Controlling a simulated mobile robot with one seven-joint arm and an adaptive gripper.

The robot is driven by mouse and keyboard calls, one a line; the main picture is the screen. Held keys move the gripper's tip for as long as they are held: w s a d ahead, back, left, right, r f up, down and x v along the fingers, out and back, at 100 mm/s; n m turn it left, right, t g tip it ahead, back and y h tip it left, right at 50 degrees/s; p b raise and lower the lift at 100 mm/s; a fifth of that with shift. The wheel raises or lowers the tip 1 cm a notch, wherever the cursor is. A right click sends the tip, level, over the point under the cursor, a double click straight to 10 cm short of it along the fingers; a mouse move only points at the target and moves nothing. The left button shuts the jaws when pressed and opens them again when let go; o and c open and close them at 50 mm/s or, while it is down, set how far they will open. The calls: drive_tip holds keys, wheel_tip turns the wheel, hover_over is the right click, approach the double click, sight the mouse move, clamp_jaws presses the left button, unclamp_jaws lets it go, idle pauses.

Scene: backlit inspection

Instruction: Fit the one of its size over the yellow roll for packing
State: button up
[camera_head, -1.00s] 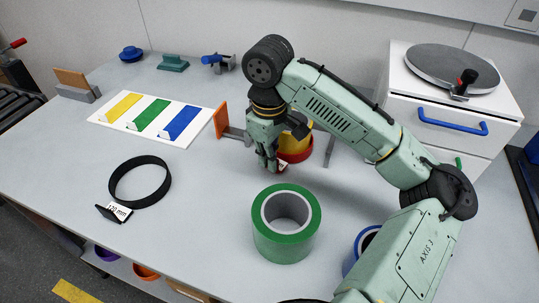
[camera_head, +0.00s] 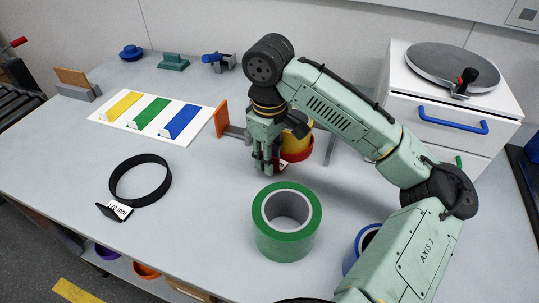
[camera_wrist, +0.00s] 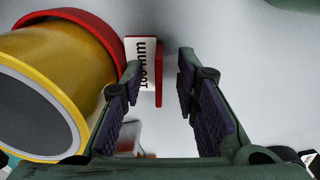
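The yellow roll (camera_head: 305,121) stands on the table behind my gripper and shows large at the left of the wrist view (camera_wrist: 75,60). A red ring (camera_head: 301,154) is around the lower part of the roll; it also shows in the wrist view (camera_wrist: 100,27). The ring has a red tab with a white "100 mm" label (camera_wrist: 145,62). My gripper (camera_head: 266,170) is low beside the ring. Its fingers are apart in the wrist view (camera_wrist: 158,65), with the tab between them and a gap at the right finger. My arm hides part of the roll.
A black ring (camera_head: 115,187) with a labelled tab lies at left. A green roll (camera_head: 270,235) stands in front and a blue roll (camera_head: 352,252) is partly behind my arm. An orange-faced stand (camera_head: 221,119) is close left of my gripper.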

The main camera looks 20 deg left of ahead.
drive_tip(key=shift+s+f, duration=0.1)
drive_tip(key=shift+f, duration=0.15)
wheel_tip(320, 180, up, 8)
drive_tip(key=shift+r, duration=0.25)
idle(0.6)
